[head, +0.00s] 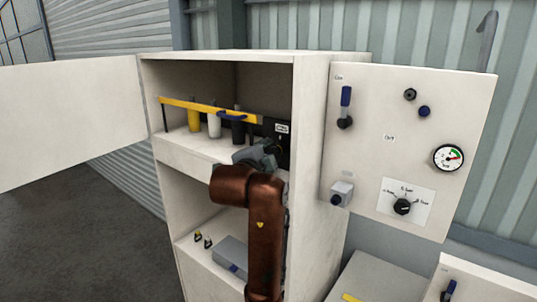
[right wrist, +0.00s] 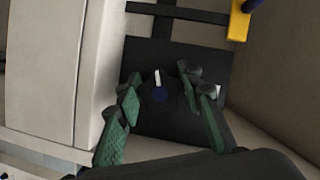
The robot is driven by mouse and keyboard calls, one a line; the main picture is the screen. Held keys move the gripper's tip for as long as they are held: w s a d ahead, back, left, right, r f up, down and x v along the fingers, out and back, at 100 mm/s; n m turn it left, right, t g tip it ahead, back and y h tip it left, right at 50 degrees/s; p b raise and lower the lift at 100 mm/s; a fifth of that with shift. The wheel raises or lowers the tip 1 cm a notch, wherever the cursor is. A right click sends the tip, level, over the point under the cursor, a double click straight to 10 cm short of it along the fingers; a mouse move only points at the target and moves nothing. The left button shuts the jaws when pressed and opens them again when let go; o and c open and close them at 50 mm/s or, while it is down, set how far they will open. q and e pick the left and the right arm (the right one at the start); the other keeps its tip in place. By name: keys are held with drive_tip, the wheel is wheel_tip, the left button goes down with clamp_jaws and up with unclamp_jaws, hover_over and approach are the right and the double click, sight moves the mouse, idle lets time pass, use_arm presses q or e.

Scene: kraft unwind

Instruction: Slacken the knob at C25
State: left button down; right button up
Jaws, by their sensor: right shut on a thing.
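In the head view my right gripper (head: 262,152) reaches into the upper shelf at a black block (head: 284,148), and my copper-coloured arm hides the knob there. A white label (head: 283,128) sits on the block, its text too small to read. My left gripper is not in view.
A yellow bar (head: 200,107) crosses in front of several cylinders on the upper shelf. The cabinet door (head: 75,120) stands open at left. A panel (head: 375,160) with a gauge and switches is at right. A grey box (head: 230,254) sits on the lower shelf.

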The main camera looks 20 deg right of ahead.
drive_tip(key=shift+d+r, duration=0.2)
idle(0.6)
drive_tip(key=o, duration=1.2)
drive_tip(key=shift+w+d+f, duration=0.1)
drive_tip(key=shift+f, duration=0.1)
drive_tip(key=shift+a, duration=0.2)
drive_tip(key=v, duration=1.2)
